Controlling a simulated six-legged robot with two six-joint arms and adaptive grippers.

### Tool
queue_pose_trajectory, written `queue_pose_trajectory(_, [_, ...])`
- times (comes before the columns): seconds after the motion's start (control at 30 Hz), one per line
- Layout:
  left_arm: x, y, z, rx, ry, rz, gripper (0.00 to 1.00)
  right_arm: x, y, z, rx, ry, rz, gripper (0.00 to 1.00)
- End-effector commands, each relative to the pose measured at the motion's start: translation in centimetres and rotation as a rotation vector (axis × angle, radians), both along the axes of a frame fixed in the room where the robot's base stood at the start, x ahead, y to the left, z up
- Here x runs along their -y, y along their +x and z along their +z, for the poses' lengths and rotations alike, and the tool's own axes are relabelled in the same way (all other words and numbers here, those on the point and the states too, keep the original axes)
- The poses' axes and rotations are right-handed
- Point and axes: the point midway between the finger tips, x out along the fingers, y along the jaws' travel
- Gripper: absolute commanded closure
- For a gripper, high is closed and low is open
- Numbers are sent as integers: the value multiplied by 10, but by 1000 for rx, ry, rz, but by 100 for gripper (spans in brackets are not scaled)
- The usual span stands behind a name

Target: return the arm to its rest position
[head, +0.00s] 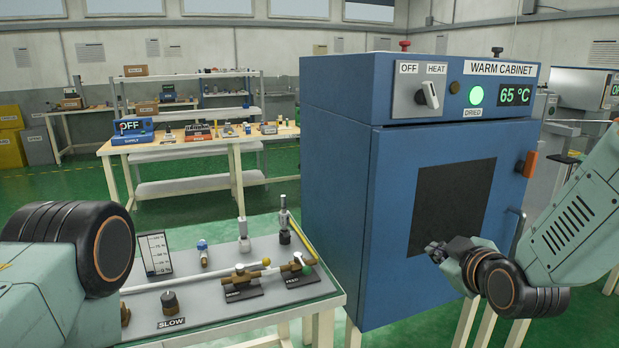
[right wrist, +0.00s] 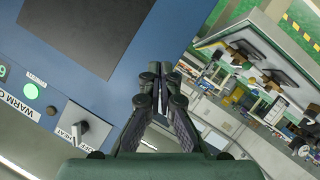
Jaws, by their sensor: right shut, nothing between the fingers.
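My right gripper (head: 437,252) is shut and empty in front of the dark window of the blue warm cabinet (head: 340,210). In the right wrist view its fingers (right wrist: 161,78) meet at the tips with nothing between them. The right arm comes in from the right edge of the head view. My left arm shows at the lower left of the head view, folded close to me; its gripper is out of the picture.
The cabinet's knob (head: 429,95) points toward HEAT, its green DRIED lamp (head: 476,96) is lit, and the display (head: 514,96) reads 65 °C. A bench (head: 230,320) with valves and pipes stands left of the cabinet. A wooden table (head: 180,147) stands behind.

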Motion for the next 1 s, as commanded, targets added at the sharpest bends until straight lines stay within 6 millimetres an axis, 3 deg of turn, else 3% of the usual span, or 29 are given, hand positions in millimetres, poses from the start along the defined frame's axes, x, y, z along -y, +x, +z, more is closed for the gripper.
queue_pose_trajectory(0.03, [0, 0, 0, 0, 0, 0, 100, -2, -17, -33, -89, 78, -39, 100])
queue_pose_trajectory(0.2, [0, 0, 0, 0, 0, 0, 100, -7, -81, -124, -354, 310, -216, 100])
queue_pose_trajectory(0.37, [0, 0, 0, 0, 0, 0, 100, -10, -157, -197, -586, 436, -394, 100])
queue_pose_trajectory(0.5, [0, 0, 0, 0, 0, 0, 100, -11, -234, -248, -778, 474, -537, 100])
queue_pose_trajectory(0.7, [0, 0, 0, 0, 0, 0, 100, -12, -344, -295, -1022, 401, -629, 100])
queue_pose_trajectory(0.8, [0, 0, 0, 0, 0, 0, 100, -13, -381, -309, -1103, 366, -639, 100])
queue_pose_trajectory(1.0, [0, 0, 0, 0, 0, 0, 100, -14, -408, -319, -1161, 344, -648, 100])
